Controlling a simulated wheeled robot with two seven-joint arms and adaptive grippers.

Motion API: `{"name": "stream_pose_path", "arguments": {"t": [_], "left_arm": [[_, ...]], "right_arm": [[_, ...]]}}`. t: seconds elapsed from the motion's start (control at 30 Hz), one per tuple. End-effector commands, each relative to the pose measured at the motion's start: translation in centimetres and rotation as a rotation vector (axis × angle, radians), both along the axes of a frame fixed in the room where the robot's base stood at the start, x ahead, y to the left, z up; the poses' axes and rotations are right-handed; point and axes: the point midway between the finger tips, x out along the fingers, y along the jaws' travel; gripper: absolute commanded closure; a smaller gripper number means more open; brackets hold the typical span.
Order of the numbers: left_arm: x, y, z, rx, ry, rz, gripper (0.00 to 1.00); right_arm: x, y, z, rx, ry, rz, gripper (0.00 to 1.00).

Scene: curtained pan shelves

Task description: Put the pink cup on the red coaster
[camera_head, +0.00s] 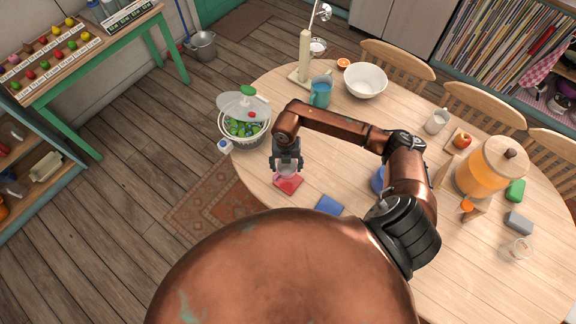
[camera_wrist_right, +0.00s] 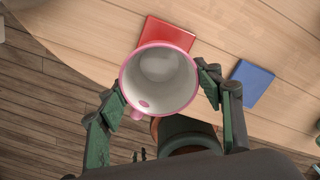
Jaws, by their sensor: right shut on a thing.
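The pink cup (camera_wrist_right: 160,80) is white inside with a pink rim and handle. My right gripper (camera_wrist_right: 165,88) is shut on it, with one finger on each side. In the head view the cup (camera_head: 287,171) hangs below my right gripper (camera_head: 287,166), over or just behind the red coaster (camera_head: 290,186). In the wrist view the red coaster (camera_wrist_right: 167,33) shows beyond the cup's rim, partly covered by it. I cannot tell whether the cup touches the coaster or table. My left gripper is out of view.
A blue coaster (camera_head: 329,205) lies to the right of the red one. The juice dispenser (camera_head: 491,168) is at the right. The table edge is close at the left.

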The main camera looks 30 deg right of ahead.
Motion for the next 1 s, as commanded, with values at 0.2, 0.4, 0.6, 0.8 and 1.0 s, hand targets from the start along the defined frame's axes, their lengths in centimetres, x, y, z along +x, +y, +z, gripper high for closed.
{"name": "stream_pose_path", "arguments": {"t": [0.2, 0.4, 0.6, 0.8, 1.0], "left_arm": [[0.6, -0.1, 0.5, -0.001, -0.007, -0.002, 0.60], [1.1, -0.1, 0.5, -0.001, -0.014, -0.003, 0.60], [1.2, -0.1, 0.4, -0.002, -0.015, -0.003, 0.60], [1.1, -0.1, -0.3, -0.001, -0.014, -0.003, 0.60], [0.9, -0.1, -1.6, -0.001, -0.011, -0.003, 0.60]], "right_arm": [[-0.4, -0.4, -0.7, 0.002, -0.001, -0.187, 0.70], [-0.4, -0.5, -0.8, 0.002, -0.001, -0.201, 0.70], [-0.3, -0.5, -0.8, 0.000, -0.002, -0.199, 0.70], [-0.3, -0.5, -1.7, 0.001, 0.000, -0.199, 0.70], [-0.3, -0.5, -3.6, 0.001, 0.000, -0.199, 0.70]]}}
